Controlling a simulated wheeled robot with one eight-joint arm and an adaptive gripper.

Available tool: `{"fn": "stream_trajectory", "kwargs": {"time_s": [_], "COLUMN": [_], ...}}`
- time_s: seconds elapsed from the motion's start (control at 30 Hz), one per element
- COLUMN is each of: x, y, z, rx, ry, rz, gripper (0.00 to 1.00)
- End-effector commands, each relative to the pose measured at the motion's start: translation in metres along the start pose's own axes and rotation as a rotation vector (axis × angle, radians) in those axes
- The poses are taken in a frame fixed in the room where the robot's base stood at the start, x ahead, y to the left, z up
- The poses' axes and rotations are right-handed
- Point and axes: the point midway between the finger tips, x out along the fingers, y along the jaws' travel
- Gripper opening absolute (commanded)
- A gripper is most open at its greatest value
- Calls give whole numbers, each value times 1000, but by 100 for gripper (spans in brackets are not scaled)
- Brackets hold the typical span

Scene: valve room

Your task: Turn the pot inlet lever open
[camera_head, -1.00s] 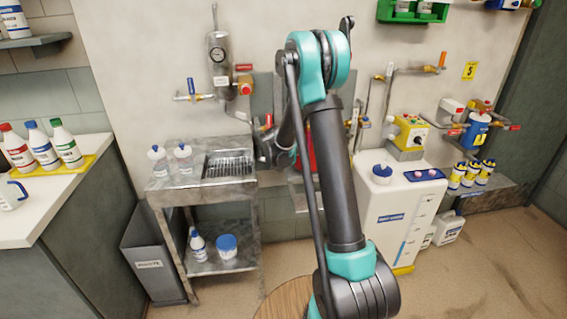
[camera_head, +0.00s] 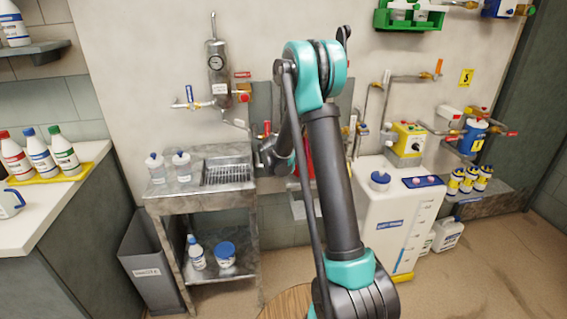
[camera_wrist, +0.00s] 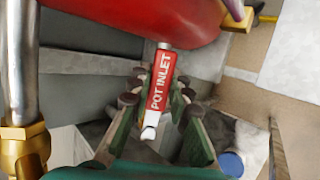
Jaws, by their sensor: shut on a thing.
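The pot inlet lever (camera_wrist: 161,82) is a red handle with white "POT INLET" lettering and a pale tip. In the wrist view it stands between the green and dark fingers of my gripper (camera_wrist: 158,97), which is shut on it. The lever slants slightly, its upper end close under a red rounded body (camera_wrist: 140,20). In the head view my arm hides most of this red body (camera_head: 307,158), and I cannot make out my fingertips or their hold.
A silver pipe with a brass fitting (camera_wrist: 24,150) is close at left in the wrist view. In the head view, a metal sink stand (camera_head: 205,190) is left of my arm and a white tank (camera_head: 400,215) is right of it. Open floor lies at the lower right (camera_head: 500,265).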

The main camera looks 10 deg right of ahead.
Motion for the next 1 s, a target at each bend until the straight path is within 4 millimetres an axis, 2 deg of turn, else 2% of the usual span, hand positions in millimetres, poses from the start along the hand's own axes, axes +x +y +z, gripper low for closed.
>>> {"fn": "stream_trajectory", "kwargs": {"time_s": [0.13, 0.17, 0.3, 0.67, 0.83, 1.0], "x": [0, 0, 0, -3, -20, -51], "y": [1, 1, 1, 0, 1, 0], "z": [-1, -1, -1, 0, -1, -1], "rx": [-2, -2, -1, 0, -1, -2], "ry": [1, 1, 1, 1, 2, 1], "rz": [2, 2, 2, 1, 1, 1], "gripper": [0, 22, 39, 40, 40, 40]}}
